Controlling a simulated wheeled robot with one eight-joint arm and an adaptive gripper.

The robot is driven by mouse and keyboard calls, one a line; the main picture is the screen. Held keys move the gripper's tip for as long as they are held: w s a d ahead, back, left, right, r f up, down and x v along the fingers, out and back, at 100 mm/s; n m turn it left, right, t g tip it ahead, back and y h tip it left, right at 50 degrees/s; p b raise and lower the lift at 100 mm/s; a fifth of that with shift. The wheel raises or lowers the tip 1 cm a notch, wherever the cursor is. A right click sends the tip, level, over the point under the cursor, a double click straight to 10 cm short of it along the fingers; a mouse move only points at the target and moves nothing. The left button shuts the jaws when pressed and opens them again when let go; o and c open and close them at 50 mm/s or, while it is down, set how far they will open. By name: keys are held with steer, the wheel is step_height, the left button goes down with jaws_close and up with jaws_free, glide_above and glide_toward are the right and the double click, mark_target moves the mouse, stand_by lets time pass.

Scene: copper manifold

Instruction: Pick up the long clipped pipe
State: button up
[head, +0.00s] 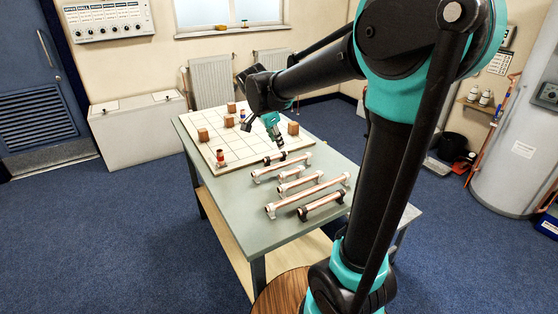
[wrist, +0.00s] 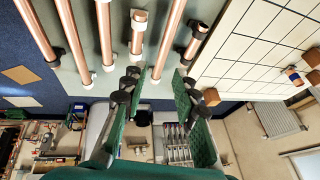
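Several copper pipes with clips lie side by side on the grey-green table. The longest pipe (head: 307,195) has white clips at both ends and lies toward the table's front; it seems to be the copper pipe (wrist: 73,35) at left in the wrist view. Another fairly long white-clipped pipe (head: 281,166) lies nearer the board; in the wrist view, its end (wrist: 156,70) shows between my fingertips. My gripper (head: 278,139) is above the table near the board's edge. In the wrist view, its green fingers (wrist: 155,80) are apart with nothing held.
Short white-clipped pipe (head: 291,173) and black-clipped pipes (head: 321,205) lie close by. A white gridded board (head: 240,150) holds several wooden blocks (head: 293,128) and small coloured parts. The table's front left (head: 235,205) is clear.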

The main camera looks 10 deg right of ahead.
glide_toward(287, 163)
steer(key=x, duration=0.5)
steer(key=shift+w+a+f, duration=0.2)
steer(key=shift+a+f, duration=0.05)
steer(key=shift+a, duration=0.05)
steer(key=shift+d+x, duration=0.15)
steer(key=shift+x, duration=1.2)
steer(key=shift+d+x, duration=0.15)
steer(key=shift+x, duration=1.25)
steer(key=shift+w+r, duration=0.15)
steer(key=shift+r, duration=0.05)
steer(key=shift+c, duration=0.2)
jaws_close()
